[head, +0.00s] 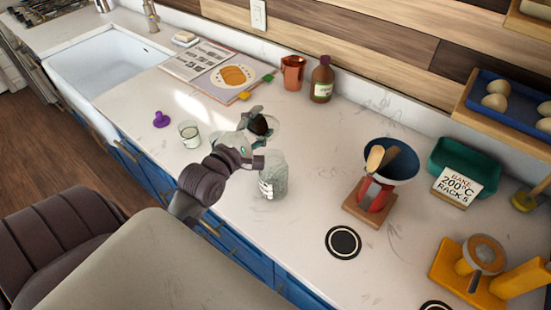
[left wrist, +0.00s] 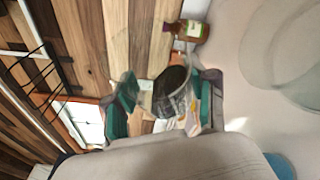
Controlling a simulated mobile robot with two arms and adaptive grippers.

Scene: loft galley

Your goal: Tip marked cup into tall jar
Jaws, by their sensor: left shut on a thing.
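My left gripper (head: 259,121) is shut on a clear cup (head: 270,133) with dark contents, held above the counter behind the tall jar. In the left wrist view the cup (left wrist: 174,94) sits between the green-padded fingers of the gripper (left wrist: 168,101). The cup looks tilted; its marking cannot be made out. The tall jar (head: 273,176) is clear glass with white marks on its side and stands upright on the counter, just in front of the gripper. Large clear glass rims (left wrist: 290,50) show at the right of the wrist view. My right gripper is not in view.
A small clear glass (head: 189,134) and a purple object (head: 161,119) stand left of my arm. A copper jug (head: 292,72) and a brown bottle (head: 322,80) stand behind. A red scale with blue bowl (head: 391,160) is to the right. Counter between is clear.

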